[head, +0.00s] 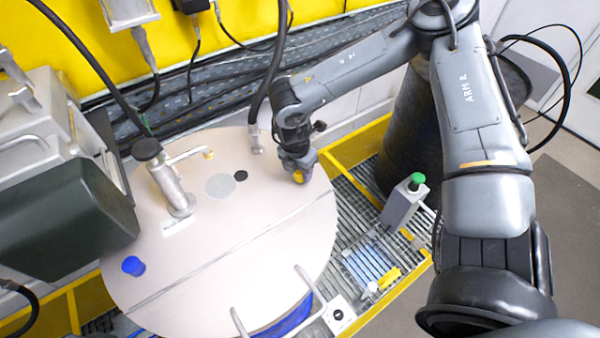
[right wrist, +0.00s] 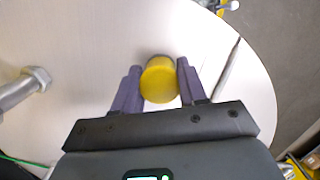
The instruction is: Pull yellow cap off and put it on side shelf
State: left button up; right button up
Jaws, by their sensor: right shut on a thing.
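The yellow cap (head: 298,177) is at the right rear part of the pale round drum lid (head: 250,265). My right gripper (head: 299,163) reaches down over it from above. In the right wrist view the yellow cap (right wrist: 160,82) sits between the two purple fingers of my right gripper (right wrist: 158,78), which is shut on it. I cannot tell whether the cap is still seated or slightly lifted. The side shelf (head: 345,212) is a metal grating with a yellow frame, to the right of the drum. My left gripper is not in view.
A blue cap (head: 133,266) and a metal valve pipe (head: 171,187) stand on the lid's left. A grey box with a green button (head: 405,202) and a blue-striped tray (head: 371,264) occupy part of the shelf. Bare grating lies between the drum and the box.

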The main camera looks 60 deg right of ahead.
jog(key=shift+r+p, duration=0.75)
jog(key=shift+r, duration=0.65)
jog(key=shift+r+p, duration=0.55)
jog(key=shift+r, duration=0.5)
jog(key=shift+f, duration=0.2)
jog(key=shift+f+b, duration=1)
jog(key=shift+f, duration=0.5)
jog(key=shift+f+b, duration=0.3)
jog(key=shift+f, duration=0.35)
jog(key=shift+r, duration=0.15)
